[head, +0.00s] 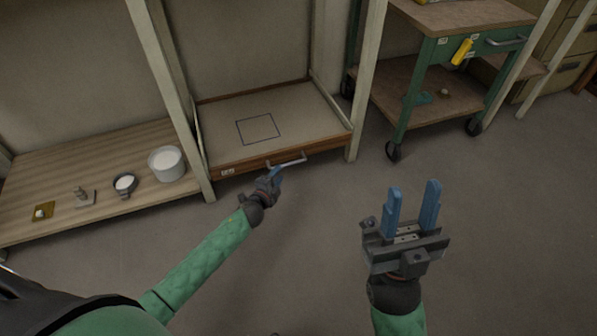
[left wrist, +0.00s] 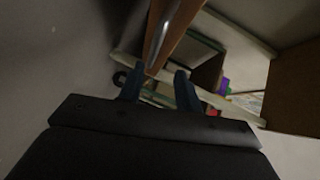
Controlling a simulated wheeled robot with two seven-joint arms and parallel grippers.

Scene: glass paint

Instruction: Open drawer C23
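A wooden drawer front (head: 240,167) runs along the front of a low shelf bay in the head view. It has a small pale label (head: 227,172) at its left end, too small to read. A metal bar handle (head: 290,161) sticks out from it; the handle also shows in the left wrist view (left wrist: 162,35). My left gripper (head: 276,173) is at the left part of the handle. In the left wrist view its blue fingers (left wrist: 159,88) are apart, with the handle's end near the gap; contact is unclear. My right gripper (head: 412,208) is open and empty over the floor.
The board above the drawer bears only a dark square outline (head: 257,129). A white tub (head: 166,163) and small items stand on the left shelf (head: 100,165). A green wheeled cart (head: 436,60) stands at the right. The floor (head: 320,240) before the drawer is clear apart from my arms.

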